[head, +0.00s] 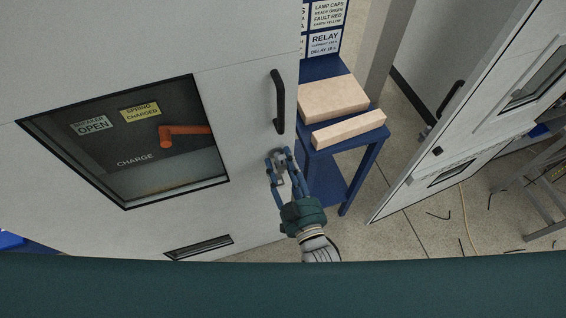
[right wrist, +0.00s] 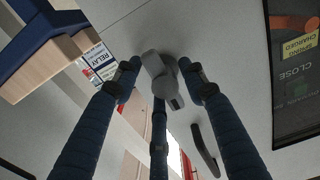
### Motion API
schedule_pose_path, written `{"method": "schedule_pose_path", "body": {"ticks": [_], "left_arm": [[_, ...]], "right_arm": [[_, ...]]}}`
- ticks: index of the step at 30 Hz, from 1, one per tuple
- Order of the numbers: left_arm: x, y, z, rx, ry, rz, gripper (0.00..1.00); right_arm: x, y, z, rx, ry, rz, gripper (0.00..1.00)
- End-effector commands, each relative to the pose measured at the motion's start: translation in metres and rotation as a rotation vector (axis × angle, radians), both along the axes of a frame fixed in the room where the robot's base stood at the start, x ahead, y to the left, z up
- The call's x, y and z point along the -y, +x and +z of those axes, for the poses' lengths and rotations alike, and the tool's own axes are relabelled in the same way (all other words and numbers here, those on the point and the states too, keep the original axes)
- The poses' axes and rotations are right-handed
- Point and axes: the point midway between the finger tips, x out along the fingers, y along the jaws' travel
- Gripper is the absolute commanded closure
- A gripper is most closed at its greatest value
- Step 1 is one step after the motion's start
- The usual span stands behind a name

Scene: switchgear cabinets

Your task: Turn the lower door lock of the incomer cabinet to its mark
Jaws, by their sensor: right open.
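The incomer cabinet door (head: 235,90) fills the left of the head view, with a window and a black handle (head: 277,102). The grey door lock (head: 279,155) sits below the handle near the door's edge. My right gripper (head: 278,172) is at the lock, its fingers spread to either side. In the right wrist view the grey lock (right wrist: 161,78) shows between the open fingers of the gripper (right wrist: 160,90). I cannot tell whether any finger touches it. The lock's mark is not clearly visible. My left gripper is not in view.
A blue stand (head: 350,150) with two light wooden blocks (head: 333,97) is right of the door. Another open cabinet door (head: 460,120) stands at the right. Loose cables (head: 465,225) lie on the floor near a grey step frame (head: 545,200).

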Motion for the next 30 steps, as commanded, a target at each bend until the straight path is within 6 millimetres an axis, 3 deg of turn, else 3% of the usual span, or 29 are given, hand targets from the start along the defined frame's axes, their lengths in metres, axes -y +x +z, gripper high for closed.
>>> {"method": "schedule_pose_path", "body": {"ticks": [5, 12, 18, 30], "left_arm": [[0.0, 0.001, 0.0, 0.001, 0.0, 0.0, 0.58], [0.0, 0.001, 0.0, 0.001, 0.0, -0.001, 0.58], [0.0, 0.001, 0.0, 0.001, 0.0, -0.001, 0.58], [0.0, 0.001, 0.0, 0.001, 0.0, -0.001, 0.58]], "right_arm": [[0.007, -0.022, -0.001, -0.004, -0.001, 0.001, 0.58], [0.023, -0.071, -0.002, -0.005, -0.002, 0.001, 0.58], [0.033, -0.102, -0.002, -0.005, -0.002, 0.0, 0.58], [0.037, -0.113, -0.001, -0.002, -0.002, 0.0, 0.58]]}}
